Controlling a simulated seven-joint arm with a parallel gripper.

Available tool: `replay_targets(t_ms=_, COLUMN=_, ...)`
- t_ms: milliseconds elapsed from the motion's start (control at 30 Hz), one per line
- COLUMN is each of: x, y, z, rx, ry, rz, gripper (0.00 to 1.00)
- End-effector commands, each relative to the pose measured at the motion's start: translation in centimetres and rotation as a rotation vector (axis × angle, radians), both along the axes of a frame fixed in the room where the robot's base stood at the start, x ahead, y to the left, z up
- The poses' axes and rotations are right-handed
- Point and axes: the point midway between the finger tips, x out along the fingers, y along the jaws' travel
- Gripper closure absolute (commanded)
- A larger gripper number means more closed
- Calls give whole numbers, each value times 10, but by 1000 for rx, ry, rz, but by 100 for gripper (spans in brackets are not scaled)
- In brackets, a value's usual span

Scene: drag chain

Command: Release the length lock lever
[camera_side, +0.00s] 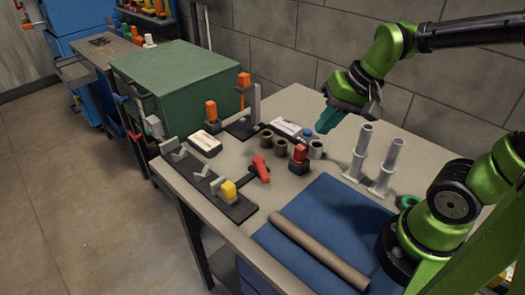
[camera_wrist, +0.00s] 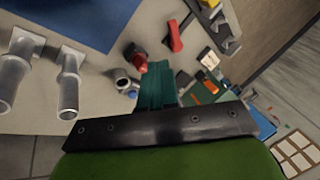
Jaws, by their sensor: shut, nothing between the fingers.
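A red lever (camera_side: 260,168) on a dark base lies on the tabletop (camera_side: 215,165), left of the middle. It also shows at the top middle of the wrist view (camera_wrist: 174,36). No marking tells me whether it is the length lock lever. Other candidates are an orange handle (camera_side: 211,111) and a taller orange-topped post (camera_side: 243,80) at the back left, and a yellow-topped clamp (camera_side: 228,190) on a black rail (camera_side: 235,210). My gripper (camera_side: 325,126), with teal fingers (camera_wrist: 157,82), is shut and empty above the back of the table, to the right of these parts and apart from them.
Two upright grey posts (camera_side: 361,150) stand to the right of my gripper. Several short cylinders (camera_side: 280,147) and a red-topped block (camera_side: 300,154) stand below and left of it. A tan tube (camera_side: 318,250) lies on the blue mat (camera_side: 335,215). A green cabinet (camera_side: 180,80) stands behind left.

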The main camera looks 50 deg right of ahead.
Motion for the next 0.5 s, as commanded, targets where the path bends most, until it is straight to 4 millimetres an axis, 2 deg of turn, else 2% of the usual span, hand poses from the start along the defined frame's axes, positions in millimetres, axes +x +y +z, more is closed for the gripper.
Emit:
replay_targets(t_ms=167, x=26, y=-17, z=-34, rx=180, ry=217, rz=-365, gripper=100)
replay_targets(t_ms=300, x=45, y=-32, z=-61, rx=319, ry=383, rz=-729, gripper=100)
replay_targets(t_ms=400, x=55, y=-38, z=-72, rx=400, ry=469, rz=-964, gripper=100)
replay_targets(t_ms=500, x=62, y=-41, z=-75, rx=462, ry=513, rz=-1131, gripper=100)
